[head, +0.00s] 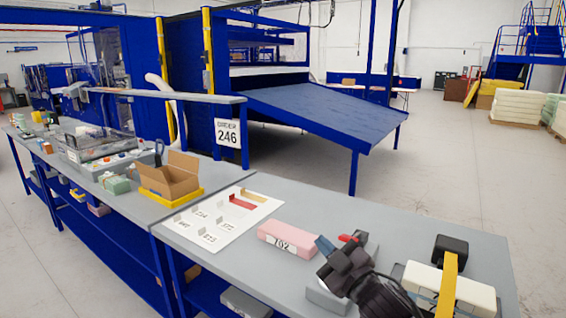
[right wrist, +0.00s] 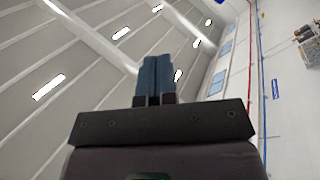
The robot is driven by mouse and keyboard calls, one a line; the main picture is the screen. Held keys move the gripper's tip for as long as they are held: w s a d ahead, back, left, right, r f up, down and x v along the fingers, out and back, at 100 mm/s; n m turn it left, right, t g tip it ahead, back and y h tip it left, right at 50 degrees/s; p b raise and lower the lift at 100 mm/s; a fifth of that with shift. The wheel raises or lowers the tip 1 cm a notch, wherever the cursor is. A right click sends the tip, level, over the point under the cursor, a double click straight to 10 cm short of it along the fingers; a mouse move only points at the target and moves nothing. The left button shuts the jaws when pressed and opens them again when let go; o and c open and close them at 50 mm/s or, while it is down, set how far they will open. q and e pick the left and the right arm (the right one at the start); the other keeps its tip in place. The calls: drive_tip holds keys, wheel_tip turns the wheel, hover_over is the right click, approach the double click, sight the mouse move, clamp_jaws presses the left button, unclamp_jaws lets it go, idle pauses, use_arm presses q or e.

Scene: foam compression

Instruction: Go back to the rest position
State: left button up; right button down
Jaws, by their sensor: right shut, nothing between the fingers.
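My right gripper (head: 325,246) is above the front table, at the right of the head view, with its arm coming in from the lower right. Its blue fingers are together and empty, and they also show in the right wrist view (right wrist: 157,78), pointing up toward the ceiling. A pink foam block marked 702 (head: 287,239) lies on the table just left of the gripper, apart from it as far as I can tell. A grey device with a red part (head: 345,239) is partly hidden behind the gripper. My left gripper is not in view.
A white card with numbered tags (head: 215,222) lies on the grey table (head: 400,222). A cream block with a yellow strap (head: 475,291) is at the right. An open cardboard box (head: 170,178) in a yellow tray stands at left. An ORDER 246 sign (head: 228,133) hangs behind.

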drive_tip(key=s+d+f+m+h, duration=0.4)
drive_tip(key=d+f+m, duration=0.25)
drive_tip(key=f, duration=0.35)
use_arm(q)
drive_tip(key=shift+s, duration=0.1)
use_arm(e)
drive_tip(key=s+d+f+m+g+h, duration=0.2)
drive_tip(key=s+d+f, duration=0.4)
drive_tip(key=s+f, duration=0.4)
drive_tip(key=s+d+f+m+g+h, duration=0.3)
drive_tip(key=s+d+f, duration=0.3)
drive_tip(key=s+f, duration=0.5)
drive_tip(key=shift+s+d+f+m+h, duration=0.3)
drive_tip(key=shift+s+m+h, duration=0.45)
drive_tip(key=shift+s, duration=0.25)
drive_tip(key=shift+r, duration=0.1)
